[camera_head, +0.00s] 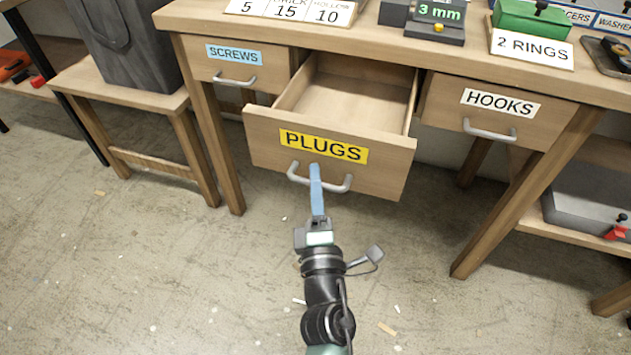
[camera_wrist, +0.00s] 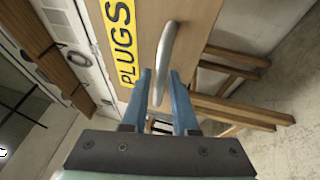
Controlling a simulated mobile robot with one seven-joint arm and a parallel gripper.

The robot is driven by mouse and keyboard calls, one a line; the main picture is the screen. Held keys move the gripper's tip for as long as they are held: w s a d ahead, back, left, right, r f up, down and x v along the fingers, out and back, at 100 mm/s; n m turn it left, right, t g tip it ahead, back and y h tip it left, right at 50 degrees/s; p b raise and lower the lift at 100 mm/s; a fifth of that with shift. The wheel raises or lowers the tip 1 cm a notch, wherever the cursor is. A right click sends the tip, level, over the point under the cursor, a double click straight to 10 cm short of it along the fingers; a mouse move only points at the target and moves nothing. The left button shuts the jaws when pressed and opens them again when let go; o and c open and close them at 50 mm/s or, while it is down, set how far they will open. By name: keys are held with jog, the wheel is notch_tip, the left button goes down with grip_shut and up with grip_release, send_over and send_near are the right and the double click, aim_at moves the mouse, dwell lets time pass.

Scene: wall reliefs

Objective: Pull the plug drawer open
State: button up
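The plug drawer (camera_head: 260,160) is the middle drawer of the wooden bench, with a yellow PLUGS label (camera_head: 323,146). It stands well out from the bench, and its bare inside floor shows. Its grey bar handle (camera_head: 299,178) is on the front below the label. It also shows in the wrist view (camera_wrist: 168,42). My gripper (camera_head: 315,170) is at the middle of this handle. In the wrist view my blue fingers (camera_wrist: 160,75) lie on both sides of the bar, close against it. In the head view one finger mostly hides the other.
A SCREWS drawer (camera_head: 225,70) at left and a HOOKS drawer (camera_head: 492,115) at right are closed. A stool (camera_head: 120,99) holding a grey bag (camera_head: 130,50) stands at left. The bench legs (camera_head: 520,200) flank the drawer. The floor in front is mostly clear, with small scraps.

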jog(key=v, duration=1.3)
jog(key=shift+b, duration=0.3)
